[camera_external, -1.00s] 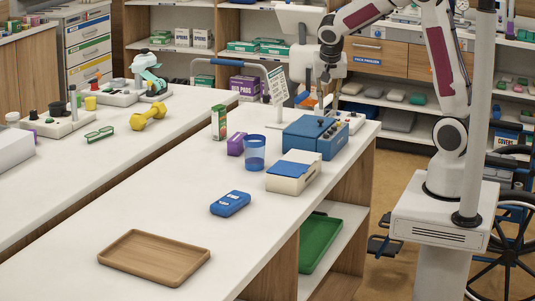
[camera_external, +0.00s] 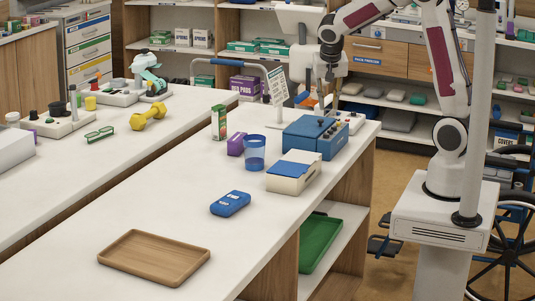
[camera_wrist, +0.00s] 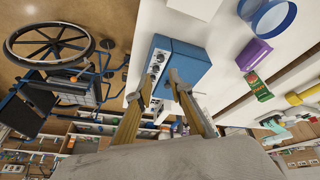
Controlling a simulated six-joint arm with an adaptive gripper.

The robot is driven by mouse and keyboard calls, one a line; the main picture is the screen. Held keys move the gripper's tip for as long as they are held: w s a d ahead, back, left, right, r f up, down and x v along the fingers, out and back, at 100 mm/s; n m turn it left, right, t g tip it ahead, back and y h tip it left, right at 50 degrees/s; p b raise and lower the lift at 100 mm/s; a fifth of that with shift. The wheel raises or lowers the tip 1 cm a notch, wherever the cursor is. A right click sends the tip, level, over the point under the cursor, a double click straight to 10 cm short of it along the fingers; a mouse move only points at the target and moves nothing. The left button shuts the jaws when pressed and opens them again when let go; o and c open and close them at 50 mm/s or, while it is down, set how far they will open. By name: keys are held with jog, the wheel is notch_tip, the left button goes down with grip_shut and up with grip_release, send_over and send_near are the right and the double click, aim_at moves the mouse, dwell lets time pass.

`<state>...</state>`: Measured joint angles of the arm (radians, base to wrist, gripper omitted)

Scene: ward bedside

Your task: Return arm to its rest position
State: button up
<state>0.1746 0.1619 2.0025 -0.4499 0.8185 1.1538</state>
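My gripper (camera_external: 325,88) hangs at the top of the outside view, above the far end of the white counter (camera_external: 180,220) and above the blue box with knobs (camera_external: 316,137). In the wrist view, the two fingers of my gripper (camera_wrist: 160,84) stand apart with nothing held between them. The blue box (camera_wrist: 188,58) shows beyond the fingertips in that view. My arm is bent, with the gripper held clear of the counter.
Near the blue box are a white-and-blue box (camera_external: 293,173), a blue cup (camera_external: 254,153), a purple box (camera_external: 236,145) and a sign (camera_external: 277,84). A blue case (camera_external: 230,203) and a wooden tray (camera_external: 154,257) lie nearer. A wheelchair (camera_external: 508,240) stands at right.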

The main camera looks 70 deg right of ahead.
jog(key=s+a+r+n+t+y, duration=0.2)
jog(key=s+a+r+n, duration=0.2)
jog(key=s+a+n, duration=0.2)
jog(key=s+a+r+n+t+y, duration=0.2)
jog(key=s+a+n, duration=0.4)
jog(key=s+a, duration=0.4)
jog(key=s+r, duration=0.1)
jog(key=s, duration=0.4)
jog(key=shift+r, duration=0.4)
jog(key=shift+a, duration=0.1)
